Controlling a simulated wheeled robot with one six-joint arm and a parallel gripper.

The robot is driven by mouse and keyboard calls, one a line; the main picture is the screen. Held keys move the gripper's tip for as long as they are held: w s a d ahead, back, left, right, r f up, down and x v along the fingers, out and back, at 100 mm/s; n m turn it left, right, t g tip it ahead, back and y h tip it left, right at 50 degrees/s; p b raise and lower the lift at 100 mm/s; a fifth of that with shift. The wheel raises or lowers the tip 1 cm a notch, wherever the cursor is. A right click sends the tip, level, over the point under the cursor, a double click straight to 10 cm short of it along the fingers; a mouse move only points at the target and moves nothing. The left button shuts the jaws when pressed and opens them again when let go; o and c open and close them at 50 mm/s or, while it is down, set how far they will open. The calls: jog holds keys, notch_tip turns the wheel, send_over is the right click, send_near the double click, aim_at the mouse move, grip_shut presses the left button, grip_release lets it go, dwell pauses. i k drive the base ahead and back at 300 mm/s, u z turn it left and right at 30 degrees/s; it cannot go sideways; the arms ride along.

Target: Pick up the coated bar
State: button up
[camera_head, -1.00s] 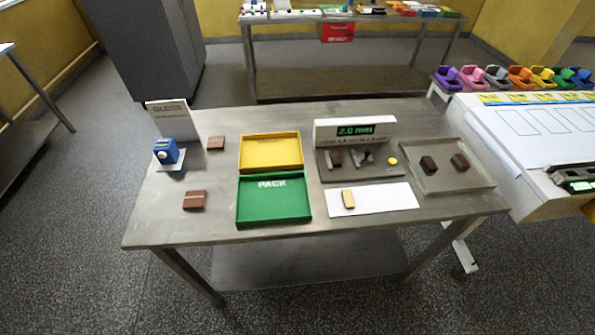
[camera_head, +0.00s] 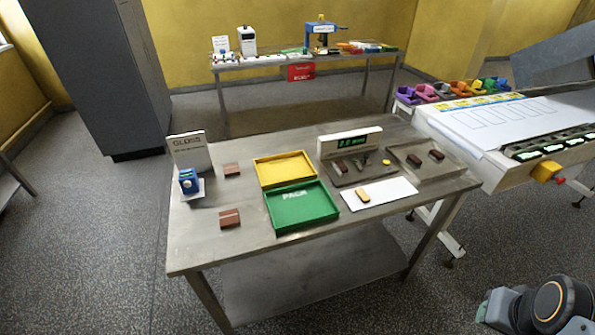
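Several brown bars lie on the steel table (camera_head: 235,250), and I cannot tell which is the coated bar. One brown bar (camera_head: 232,169) lies left of the yellow tray, and another bar (camera_head: 230,218) with a pale stripe lies nearer the front left. Two dark bars (camera_head: 413,160) (camera_head: 436,154) lie in the grey tray (camera_head: 455,169) at the right. A dark piece (camera_head: 339,165) sits on the grey plate below the display. A pale tan bar (camera_head: 362,195) lies on the white sheet (camera_head: 392,188). My gripper is out of view; only part of my arm shows at lower right.
The yellow tray (camera_head: 284,170) and green PACK tray (camera_head: 302,206) look empty. A gloss sign (camera_head: 190,151), a blue meter (camera_head: 188,181) and a lit display (camera_head: 350,143) stand on the table. A white machine (camera_head: 480,130) adjoins the right side.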

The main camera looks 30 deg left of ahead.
aim_at(341, 166)
jog(key=u, duration=1.4)
jog(key=i, duration=1)
